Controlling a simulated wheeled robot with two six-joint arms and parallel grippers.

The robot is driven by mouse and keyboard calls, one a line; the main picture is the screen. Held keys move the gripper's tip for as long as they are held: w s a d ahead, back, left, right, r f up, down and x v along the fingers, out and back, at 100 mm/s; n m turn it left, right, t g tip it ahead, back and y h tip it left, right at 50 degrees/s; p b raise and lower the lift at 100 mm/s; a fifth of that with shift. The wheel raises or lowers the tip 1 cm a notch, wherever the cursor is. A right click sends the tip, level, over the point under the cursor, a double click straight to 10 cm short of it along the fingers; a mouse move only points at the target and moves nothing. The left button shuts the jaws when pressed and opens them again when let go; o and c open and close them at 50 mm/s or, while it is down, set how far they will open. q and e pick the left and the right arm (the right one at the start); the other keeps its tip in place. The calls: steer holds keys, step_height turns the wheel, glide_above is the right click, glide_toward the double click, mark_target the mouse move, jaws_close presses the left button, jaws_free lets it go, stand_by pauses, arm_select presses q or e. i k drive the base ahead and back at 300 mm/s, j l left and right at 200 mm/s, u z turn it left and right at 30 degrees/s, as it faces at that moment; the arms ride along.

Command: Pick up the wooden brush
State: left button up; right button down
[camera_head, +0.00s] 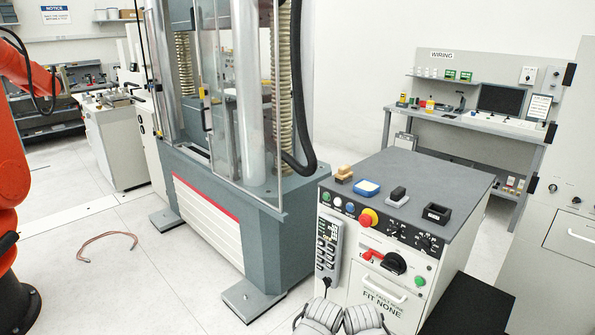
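The wooden brush (344,173), a small tan block-like thing, sits on the dark grey top of the white control cabinet (441,177), near its left front corner. Nothing covers it. Neither of my grippers can be made out. Grey rounded parts at the bottom edge, below the cabinet front, appear to be my own arms, well short of the brush.
Beside the brush are a blue-and-white pad (367,187), a dark grey block (397,196) and a black open box (436,213). A red emergency button (368,218) is on the sloped panel. The testing machine (232,218) stands left. The cabinet top's back is clear.

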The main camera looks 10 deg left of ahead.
mark_target(344, 175)
steer(key=i+j+z, duration=0.3)
steer(key=i+z, duration=0.15)
steer(key=i+j+z, duration=0.45)
steer(key=i+j, duration=0.05)
steer(key=i, duration=0.05)
